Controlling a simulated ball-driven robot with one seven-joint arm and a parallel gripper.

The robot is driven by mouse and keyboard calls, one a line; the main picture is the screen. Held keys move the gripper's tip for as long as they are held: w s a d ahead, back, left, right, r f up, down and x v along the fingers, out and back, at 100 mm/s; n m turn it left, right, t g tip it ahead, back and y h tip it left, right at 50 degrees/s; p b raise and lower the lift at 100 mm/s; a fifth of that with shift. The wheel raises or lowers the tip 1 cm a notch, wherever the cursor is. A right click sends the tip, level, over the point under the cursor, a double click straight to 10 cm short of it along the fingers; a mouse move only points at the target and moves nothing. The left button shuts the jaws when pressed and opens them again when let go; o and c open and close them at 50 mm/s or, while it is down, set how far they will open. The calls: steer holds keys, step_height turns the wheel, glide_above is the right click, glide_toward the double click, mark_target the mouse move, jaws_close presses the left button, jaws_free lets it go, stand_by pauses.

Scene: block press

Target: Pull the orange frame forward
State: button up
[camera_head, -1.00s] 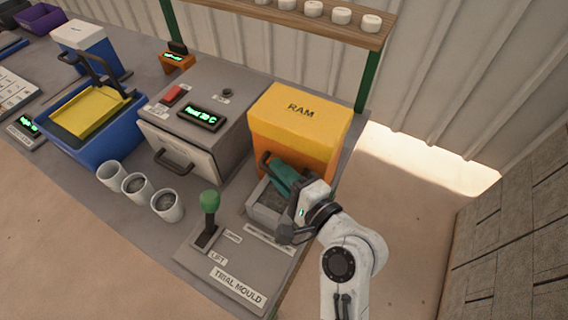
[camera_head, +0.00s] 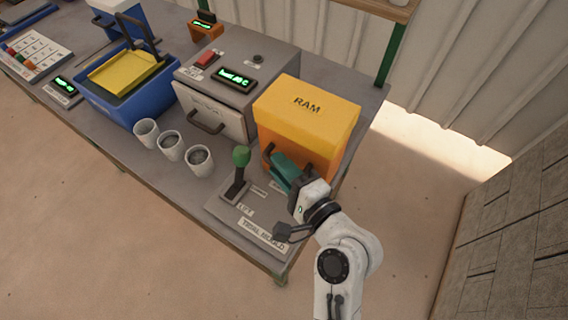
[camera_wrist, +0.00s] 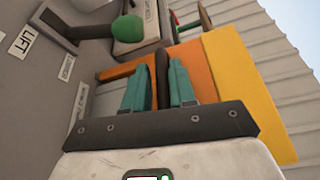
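The orange frame (camera_head: 281,132) has a yellow top marked RAM and a dark handle (camera_head: 268,158) on its front. It stands at the right end of the bench. In the wrist view the frame (camera_wrist: 191,62) lies beyond the fingers, and the dark handle (camera_wrist: 163,72) runs between them. The grey mould tray is mostly hidden behind the frame and gripper.
A green-knobbed lever (camera_head: 240,157) stands on the mould plate (camera_head: 228,207), close left of the frame. A grey heater box (camera_head: 230,88) is behind left. Several white cups (camera_head: 171,147) and a blue tub (camera_head: 125,105) are further left. Open floor lies in front of the bench.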

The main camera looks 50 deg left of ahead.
steer(key=shift+o, duration=1.4)
steer(key=shift+s, duration=0.1)
steer(key=s+d+b, duration=0.1)
steer(key=d+b, duration=0.1)
steer(key=d, duration=0.8)
steer(key=shift+s+d+r, duration=0.25)
steer(key=shift+d+r, duration=0.1)
steer(key=shift+r, duration=0.1)
